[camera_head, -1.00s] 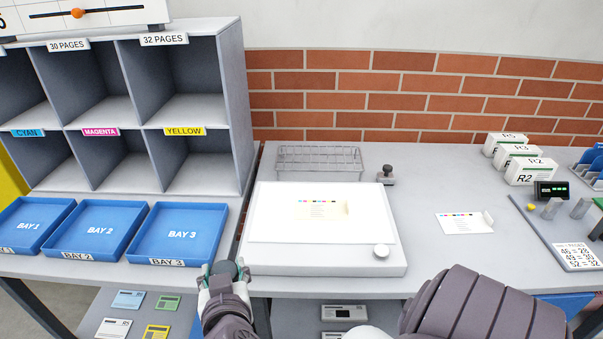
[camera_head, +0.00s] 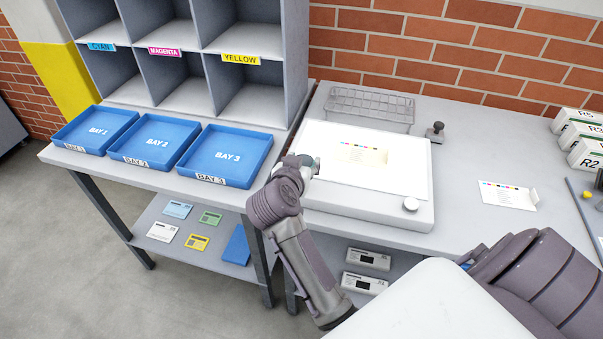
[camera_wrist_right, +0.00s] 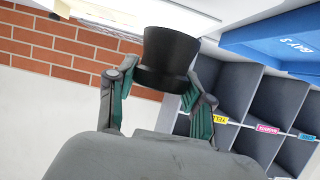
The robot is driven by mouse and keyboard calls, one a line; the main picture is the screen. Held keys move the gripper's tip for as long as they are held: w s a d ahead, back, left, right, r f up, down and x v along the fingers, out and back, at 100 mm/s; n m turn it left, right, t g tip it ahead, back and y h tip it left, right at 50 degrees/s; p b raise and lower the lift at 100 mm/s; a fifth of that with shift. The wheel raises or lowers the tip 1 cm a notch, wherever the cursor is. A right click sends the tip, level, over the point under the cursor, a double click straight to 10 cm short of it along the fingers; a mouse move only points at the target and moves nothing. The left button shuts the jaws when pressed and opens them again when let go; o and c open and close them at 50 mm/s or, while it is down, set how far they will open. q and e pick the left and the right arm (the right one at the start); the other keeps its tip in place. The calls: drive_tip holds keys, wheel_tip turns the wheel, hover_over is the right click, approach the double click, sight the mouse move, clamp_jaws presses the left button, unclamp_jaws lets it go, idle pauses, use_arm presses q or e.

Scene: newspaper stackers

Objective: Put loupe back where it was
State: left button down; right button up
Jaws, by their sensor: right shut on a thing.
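The loupe is a black flared cylinder (camera_wrist_right: 168,60) in the right wrist view, gripped between the two fingers of my right gripper (camera_wrist_right: 160,95). In the head view my right gripper (camera_head: 303,166) is at the left edge of the white light table (camera_head: 330,212). Only a small dark part of the loupe (camera_head: 315,166) shows there. I cannot tell whether the loupe touches the light table. A pale sheet with colour marks (camera_head: 365,152) lies on the light table. My left gripper is not in view.
Blue trays, including BAY 3 (camera_head: 262,140), stand left of the gripper below grey pigeonholes (camera_head: 255,105). A wire rack (camera_head: 370,108) and a dark stamp (camera_head: 435,131) are behind the light table. A small card (camera_head: 508,196) lies right. Bare bench shows between.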

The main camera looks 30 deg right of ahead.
drive_tip(key=shift+w+f, duration=0.2)
drive_tip(key=shift+w, duration=0.1)
wheel_tip(320, 180, down, 3)
drive_tip(key=shift+f, duration=0.45)
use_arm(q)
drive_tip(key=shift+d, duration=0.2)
use_arm(e)
drive_tip(key=shift+f, duration=0.1)
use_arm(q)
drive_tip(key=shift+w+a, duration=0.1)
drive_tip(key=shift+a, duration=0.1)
use_arm(e)
drive_tip(key=o, duration=1.2)
drive_tip(key=shift+o, duration=0.2)
